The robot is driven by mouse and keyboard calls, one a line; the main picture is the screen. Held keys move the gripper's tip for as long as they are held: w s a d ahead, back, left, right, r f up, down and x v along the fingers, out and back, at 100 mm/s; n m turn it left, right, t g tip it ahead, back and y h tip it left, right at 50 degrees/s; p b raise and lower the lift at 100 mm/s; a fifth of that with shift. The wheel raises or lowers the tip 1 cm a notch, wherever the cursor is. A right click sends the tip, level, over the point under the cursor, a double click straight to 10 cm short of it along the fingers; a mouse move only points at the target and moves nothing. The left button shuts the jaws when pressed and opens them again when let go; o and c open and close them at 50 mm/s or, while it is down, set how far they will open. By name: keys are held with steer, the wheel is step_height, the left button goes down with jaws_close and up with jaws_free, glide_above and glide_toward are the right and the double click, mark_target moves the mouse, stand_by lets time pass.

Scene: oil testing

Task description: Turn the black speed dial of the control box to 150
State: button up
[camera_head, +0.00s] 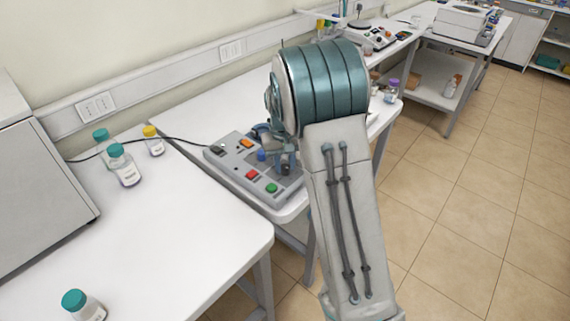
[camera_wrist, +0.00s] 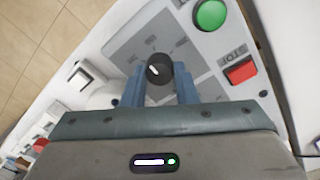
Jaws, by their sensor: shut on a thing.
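The grey control box (camera_head: 232,168) lies on the white table in the head view. In the wrist view its panel (camera_wrist: 127,45) fills the upper middle, with printed markings around the dial. The black speed dial (camera_wrist: 158,67) is round with a white pointer mark on top. My gripper (camera_wrist: 160,80) has its two blue fingers on either side of the dial, shut on it. In the head view my gripper (camera_head: 285,160) reaches down over the right part of the box, and my arm partly hides it. The scale numbers are too small to read.
A green button (camera_wrist: 210,14) and a red stop button (camera_wrist: 241,71) sit beside the dial on the panel. Capped bottles (camera_head: 124,166) stand on the nearer white table. A dark cable (camera_head: 150,138) runs to the box.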

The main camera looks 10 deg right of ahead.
mark_target(283, 165)
steer(key=shift+w+m, duration=0.1)
steer(key=shift+m, duration=1.8)
steer(key=shift+r, duration=0.1)
steer(key=o, duration=1)
steer(key=r, duration=0.4)
steer(key=r+b, duration=0.1)
steer(key=r, duration=0.8)
steer(key=shift+a+r, duration=0.25)
steer(key=shift+r, duration=0.1)
